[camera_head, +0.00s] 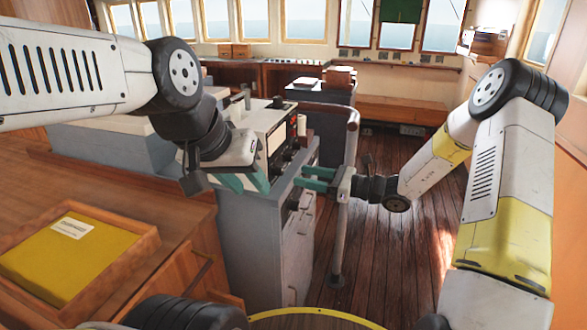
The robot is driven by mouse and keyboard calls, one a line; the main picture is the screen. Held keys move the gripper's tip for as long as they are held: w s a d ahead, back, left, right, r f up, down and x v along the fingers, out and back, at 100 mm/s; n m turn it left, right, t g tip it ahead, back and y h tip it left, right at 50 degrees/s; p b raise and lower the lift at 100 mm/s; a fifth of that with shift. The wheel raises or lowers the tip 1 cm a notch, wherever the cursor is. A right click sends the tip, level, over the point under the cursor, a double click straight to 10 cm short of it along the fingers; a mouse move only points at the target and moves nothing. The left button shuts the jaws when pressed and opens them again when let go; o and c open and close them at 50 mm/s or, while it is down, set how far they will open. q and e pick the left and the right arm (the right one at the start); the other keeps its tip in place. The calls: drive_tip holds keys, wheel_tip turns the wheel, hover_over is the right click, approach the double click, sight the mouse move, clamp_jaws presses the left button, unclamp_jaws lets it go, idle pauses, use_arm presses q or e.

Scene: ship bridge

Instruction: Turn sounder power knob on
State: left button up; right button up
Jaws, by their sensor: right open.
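The console (260,235) is a grey cabinet with an instrument panel (276,141) on its right-facing side. Dark knobs (288,154) show small along that side, seen at a steep angle. I cannot tell which one is the sounder power knob or how it is turned. My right gripper (304,179) has teal fingers pointing left at the console's right side, apart from each other with nothing between them. I cannot tell whether they touch the console. My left gripper (250,187) is over the console's near end, its teal fingers apart and pointing down; it looks empty.
The wooden floor (395,255) to the right is clear. Another console (325,93) stands behind.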

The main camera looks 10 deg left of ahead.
sight(283, 172)
drive_tip(key=x, duration=0.6)
drive_tip(key=shift+a, duration=0.25)
drive_tip(key=shift+c, duration=0.2)
clamp_jaws()
